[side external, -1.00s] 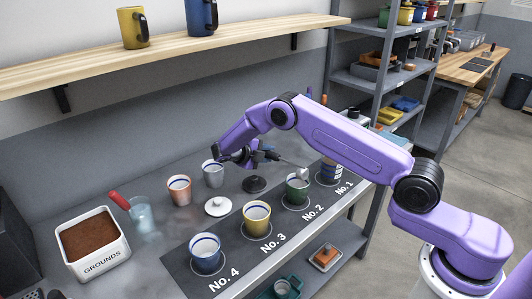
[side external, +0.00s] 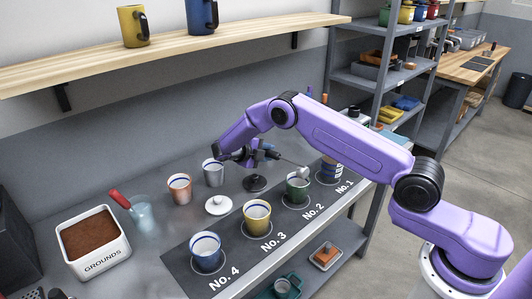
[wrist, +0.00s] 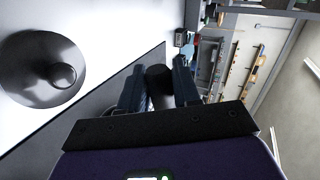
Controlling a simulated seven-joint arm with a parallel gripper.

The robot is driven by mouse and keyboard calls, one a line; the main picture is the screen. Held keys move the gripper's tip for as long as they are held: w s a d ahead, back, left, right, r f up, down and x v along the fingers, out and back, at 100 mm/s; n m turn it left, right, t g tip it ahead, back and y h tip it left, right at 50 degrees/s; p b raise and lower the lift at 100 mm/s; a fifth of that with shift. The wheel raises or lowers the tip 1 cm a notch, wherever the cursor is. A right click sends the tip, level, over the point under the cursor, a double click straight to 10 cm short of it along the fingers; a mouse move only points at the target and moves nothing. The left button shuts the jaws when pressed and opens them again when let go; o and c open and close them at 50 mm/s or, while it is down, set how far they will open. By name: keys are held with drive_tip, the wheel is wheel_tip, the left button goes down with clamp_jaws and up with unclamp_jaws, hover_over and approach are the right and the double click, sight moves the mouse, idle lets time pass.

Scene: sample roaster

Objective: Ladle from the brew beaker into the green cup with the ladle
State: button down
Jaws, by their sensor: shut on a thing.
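My gripper (side external: 262,153) is shut on the dark handle of the ladle (side external: 303,172). The handle also shows between the fingers in the wrist view (wrist: 159,80). The ladle slants down to the right, and its pale bowl is at the green cup (side external: 297,191), over or just inside the rim; I cannot tell which. The green cup stands upright on the No. 2 spot. A clear glass beaker (side external: 142,216) with a red-handled tool stands at the left, perhaps the brew beaker. The contents of the bowl and cup are hidden.
A yellow cup (side external: 256,219), a blue cup (side external: 206,253) and a striped cup (side external: 329,171) stand on the mat. Behind are an orange cup (side external: 179,189), a grey cup (side external: 213,174), a white lid (side external: 218,205) and a dark lid (side external: 255,183). The grounds bin (side external: 95,245) is at left.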

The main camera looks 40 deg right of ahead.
drive_tip(key=shift+r, duration=0.1)
drive_tip(key=shift+s+d+r+m+t, duration=0.1)
drive_tip(key=shift+s+r+m+t, duration=0.6)
drive_tip(key=shift+r, duration=1.15)
drive_tip(key=shift+s+d+r+m+t, duration=0.1)
drive_tip(key=shift+s+r+m+t, duration=0.65)
drive_tip(key=shift+r, duration=1.15)
drive_tip(key=shift+s+r+m+t, duration=0.55)
drive_tip(key=shift+s+r+m, duration=0.25)
drive_tip(key=shift+r, duration=1.05)
drive_tip(key=s+r+m+t+h, duration=0.1)
drive_tip(key=s+r+m+t, duration=0.1)
drive_tip(key=s, duration=0.5)
drive_tip(key=s+d+r+m+t+h, duration=0.1)
drive_tip(key=s+r+m+t, duration=0.2)
drive_tip(key=s+r+m, duration=0.2)
drive_tip(key=shift+s+r+m+h, duration=0.3)
drive_tip(key=shift+s+m+h, duration=0.1)
drive_tip(key=shift+s+m, duration=0.6)
drive_tip(key=shift+d, duration=0.1)
